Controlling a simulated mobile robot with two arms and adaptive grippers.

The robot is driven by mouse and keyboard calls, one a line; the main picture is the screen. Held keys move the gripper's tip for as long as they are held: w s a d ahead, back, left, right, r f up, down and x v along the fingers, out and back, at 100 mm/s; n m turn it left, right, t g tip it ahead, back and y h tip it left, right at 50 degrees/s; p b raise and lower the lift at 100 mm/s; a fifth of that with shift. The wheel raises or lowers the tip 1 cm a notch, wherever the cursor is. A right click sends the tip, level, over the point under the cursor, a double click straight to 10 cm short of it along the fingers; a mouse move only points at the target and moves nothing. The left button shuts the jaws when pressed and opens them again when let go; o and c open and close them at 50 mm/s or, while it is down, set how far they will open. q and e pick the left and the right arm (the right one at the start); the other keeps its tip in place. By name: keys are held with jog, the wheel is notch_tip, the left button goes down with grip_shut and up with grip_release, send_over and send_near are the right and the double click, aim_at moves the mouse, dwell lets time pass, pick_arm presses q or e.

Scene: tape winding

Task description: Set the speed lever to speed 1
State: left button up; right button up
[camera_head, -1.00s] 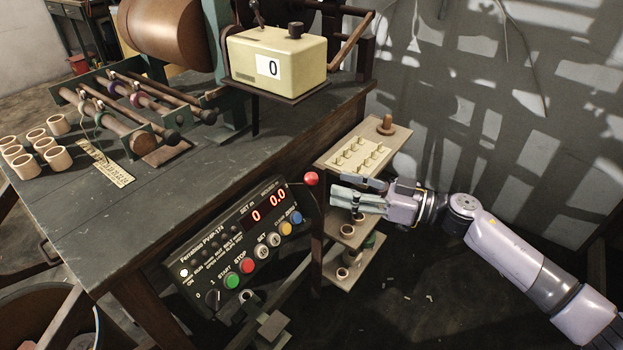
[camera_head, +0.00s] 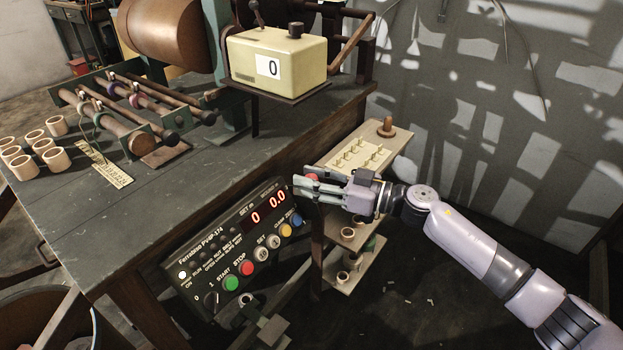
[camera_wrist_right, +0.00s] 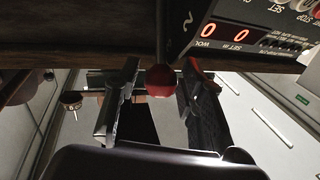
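The speed lever's red ball knob (camera_head: 311,177) is at the right end of the black control panel (camera_head: 215,243), mostly hidden by my right gripper in the head view. My right gripper (camera_head: 303,187) comes in from the right and has its fingertips at the knob. In the right wrist view, the red knob (camera_wrist_right: 160,81) sits between the tips of the two spread fingers (camera_wrist_right: 156,88). Gaps show on both sides, so the gripper looks open around it. My left gripper is not in view.
The panel hangs at the front of the green workbench (camera_head: 215,170) and shows red zeros. A small wooden shelf (camera_head: 398,143) with pegs stands just behind my right gripper. A cream counter box (camera_head: 280,62) reading 0 is above. Open floor lies to the right.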

grip_shut()
jog(key=shift+f, duration=0.1)
dwell(0.6)
